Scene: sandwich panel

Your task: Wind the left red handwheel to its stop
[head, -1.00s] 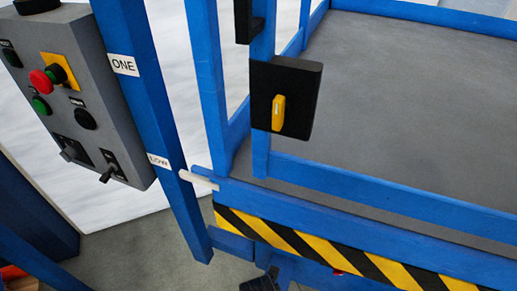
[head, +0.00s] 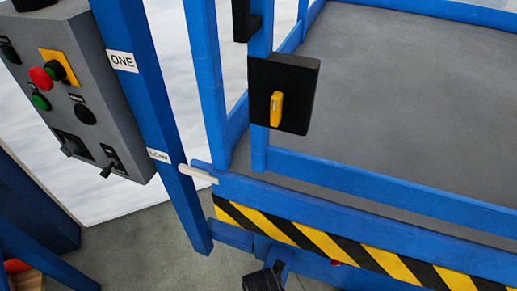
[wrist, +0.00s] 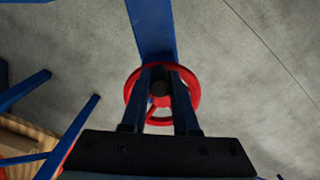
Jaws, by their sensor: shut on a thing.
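My gripper (wrist: 162,72) reaches over the wheel, with one finger on each side of the hub. It is shut on the handwheel; the exact contact is hard to see. In the head view the wheel cannot be made out clearly; only a small red bit (head: 337,264) shows under the striped beam. I cannot tell from the frames whether the wheel is at its stop.
A grey control box (head: 110,120) with buttons and levers hangs at the left. A blue railed platform (head: 420,110) with a black-and-yellow striped edge (head: 320,243) takes the right. A black box with a yellow handle (head: 284,92) is on its post. Blue bars (wrist: 25,91) lie left of the wheel.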

